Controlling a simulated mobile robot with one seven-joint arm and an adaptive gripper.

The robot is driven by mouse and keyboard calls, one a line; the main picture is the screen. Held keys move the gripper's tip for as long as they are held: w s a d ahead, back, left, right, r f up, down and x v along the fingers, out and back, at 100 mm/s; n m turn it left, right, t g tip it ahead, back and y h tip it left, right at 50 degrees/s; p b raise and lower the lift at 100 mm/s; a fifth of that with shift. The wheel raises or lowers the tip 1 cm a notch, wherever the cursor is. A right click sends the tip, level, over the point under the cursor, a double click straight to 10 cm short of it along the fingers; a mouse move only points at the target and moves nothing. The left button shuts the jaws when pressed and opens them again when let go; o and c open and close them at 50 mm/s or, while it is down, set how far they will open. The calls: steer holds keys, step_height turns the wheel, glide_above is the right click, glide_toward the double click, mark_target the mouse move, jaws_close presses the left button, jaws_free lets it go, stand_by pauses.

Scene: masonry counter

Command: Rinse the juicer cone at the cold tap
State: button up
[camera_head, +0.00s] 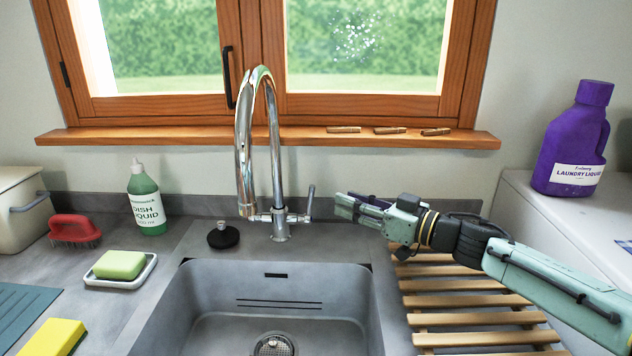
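The chrome tap (281,205) stands behind the sink, its tall arched spout ending on the left side. An upright lever (310,202) rises at its right, and a short chrome piece sticks out at its lower left. I see no water coming from the spout. My gripper (345,206) reaches in from the right, just right of the lever and apart from it in the picture. Its fingers point left; I cannot tell how far apart they are. No juicer cone is visible. The grey sink basin (210,292) looks empty, with a drain (273,345) at its bottom.
A slatted wooden rack (465,300) lies under my arm. Laundry liquid (573,140) stands right.

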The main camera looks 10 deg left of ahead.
mark_target(312, 188)
steer(key=p+x, duration=0.3)
steer(key=x, duration=0.7)
steer(key=shift+a+r, duration=0.1)
steer(key=shift+a, duration=0.1)
jaws_close()
stand_by(0.5)
